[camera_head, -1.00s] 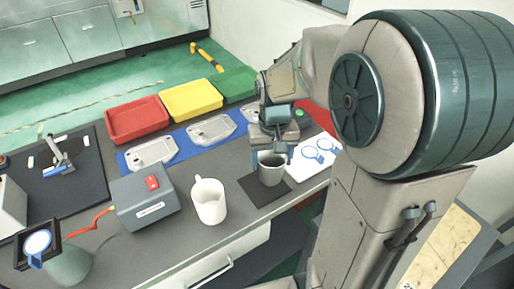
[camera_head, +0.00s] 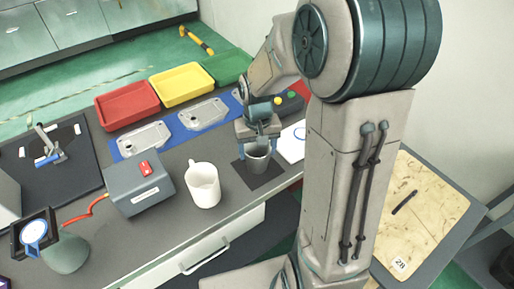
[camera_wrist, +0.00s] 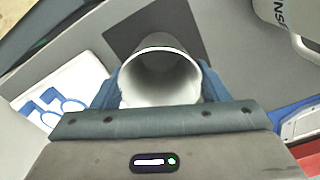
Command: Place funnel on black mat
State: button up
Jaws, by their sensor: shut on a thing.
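The funnel (camera_head: 258,160) is a grey, cup-like tapered piece with a wide round mouth facing up. My gripper (camera_head: 258,142) is shut on it from above, one finger on each side. In the wrist view the pale inside of the funnel (camera_wrist: 160,80) shows between the blue fingers (camera_wrist: 160,92). The black mat (camera_head: 268,178) lies on the grey table under the funnel, near the front edge. In the wrist view the mat (camera_wrist: 180,22) shows behind the funnel's rim. The funnel's lower end is hidden in the wrist view. I cannot tell whether it touches the mat.
A white mug (camera_head: 203,186) stands left of the mat. A grey box with a red switch (camera_head: 138,186) is farther left. Red (camera_head: 124,106), yellow (camera_head: 181,84) and green trays line the back. Metal castings lie on a blue strip (camera_head: 170,119). A white sheet (camera_head: 292,146) is right of the mat.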

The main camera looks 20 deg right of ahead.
jog(key=o, duration=1)
jog(key=shift+f, duration=0.1)
jog(key=shift+o, duration=0.2)
notch_tip(320, 180, up, 11)
jog(key=s+t, duration=0.3)
jog(key=s, duration=1.1)
jog(key=shift+r+n, duration=0.4)
jog(key=shift+s+a, duration=0.1)
